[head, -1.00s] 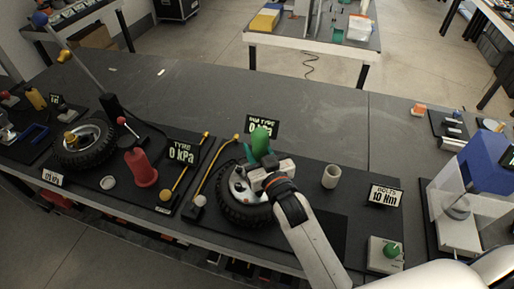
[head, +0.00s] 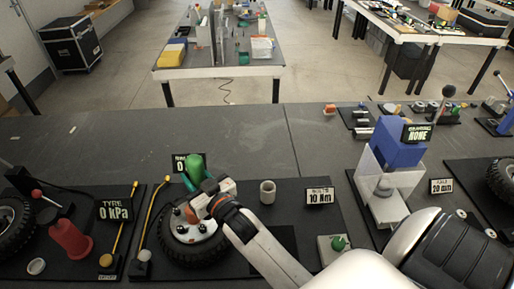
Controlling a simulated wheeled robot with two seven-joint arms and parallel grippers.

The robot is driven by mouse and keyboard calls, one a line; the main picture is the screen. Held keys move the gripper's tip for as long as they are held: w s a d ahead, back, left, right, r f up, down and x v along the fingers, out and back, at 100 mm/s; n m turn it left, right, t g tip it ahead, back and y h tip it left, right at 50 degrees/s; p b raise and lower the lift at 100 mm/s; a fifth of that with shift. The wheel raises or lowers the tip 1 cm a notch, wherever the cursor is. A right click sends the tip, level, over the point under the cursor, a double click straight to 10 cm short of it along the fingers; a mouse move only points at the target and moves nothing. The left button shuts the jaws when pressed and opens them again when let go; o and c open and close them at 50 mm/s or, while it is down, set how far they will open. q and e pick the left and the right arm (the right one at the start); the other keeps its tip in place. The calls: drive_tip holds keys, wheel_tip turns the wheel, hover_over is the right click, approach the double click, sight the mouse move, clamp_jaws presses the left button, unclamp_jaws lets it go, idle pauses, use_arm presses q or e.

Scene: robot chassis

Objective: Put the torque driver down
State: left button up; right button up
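The torque driver (head: 192,171) shows as a green handle standing over the hub of a small wheel (head: 182,254). My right gripper (head: 203,190) reaches in from the lower right and is at the driver, its fingers closed around the green part as far as I can see. The driver's lower end is hidden by the gripper and hub. The wheel has a black tyre and a pale rim with dark bolts, and lies on a dark mat (head: 272,240). My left gripper is not in view.
A blue and white press (head: 397,150) stands further right. The grey bench behind (head: 230,135) is clear.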

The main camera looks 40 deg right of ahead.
drive_tip(key=w+d+f+m+h+b, duration=0.15)
drive_tip(key=d+b, duration=0.25)
drive_tip(key=d, duration=0.5)
drive_tip(key=d+f+m+g+h+b, duration=0.1)
drive_tip(key=d+f+m+h+b, duration=0.2)
drive_tip(key=d, duration=0.5)
drive_tip(key=w+d+h+b, duration=0.1)
drive_tip(key=d+h+b, duration=0.3)
drive_tip(key=d, duration=0.5)
wheel_tip(320, 180, down, 10)
drive_tip(key=y+b, duration=0.1)
drive_tip(key=shift+s+a+r, duration=0.15)
drive_tip(key=shift+s+r, duration=0.05)
drive_tip(key=shift+s, duration=0.05)
drive_tip(key=shift+y, duration=0.25)
drive_tip(key=o, duration=0.6)
drive_tip(key=shift+f, duration=0.25)
drive_tip(key=o, duration=0.5)
drive_tip(key=shift+r, duration=0.15)
